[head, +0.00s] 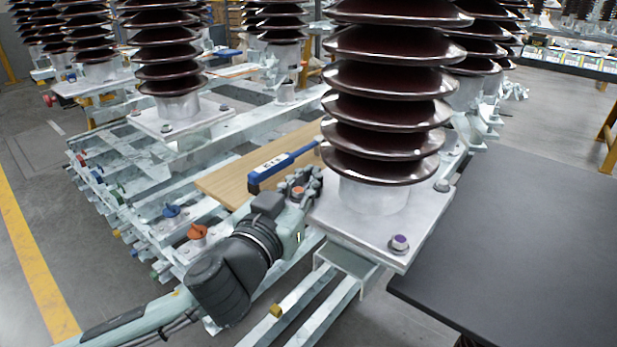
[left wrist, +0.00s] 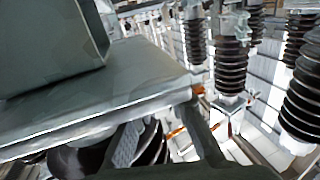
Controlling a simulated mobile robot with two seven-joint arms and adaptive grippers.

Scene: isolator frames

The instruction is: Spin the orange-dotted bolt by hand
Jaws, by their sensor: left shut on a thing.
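The orange-dotted bolt (head: 298,191) sits at the left corner of the metal base plate (head: 350,222) under the large brown insulator (head: 388,100). My left gripper (head: 306,184) reaches in from the lower left and is shut on the bolt at that corner. Its fingers hide most of the bolt; only the orange top shows clearly. In the left wrist view, the plate (left wrist: 130,75) fills the upper left, with a gripper finger (left wrist: 128,143) below its edge. The bolt is not clearly visible there. My right gripper is not in view.
A purple-dotted bolt (head: 399,243) is at the plate's front corner. An orange knob (head: 197,232) and a blue knob (head: 171,211) are on the frame at left. A dark table (head: 520,240) stands right.

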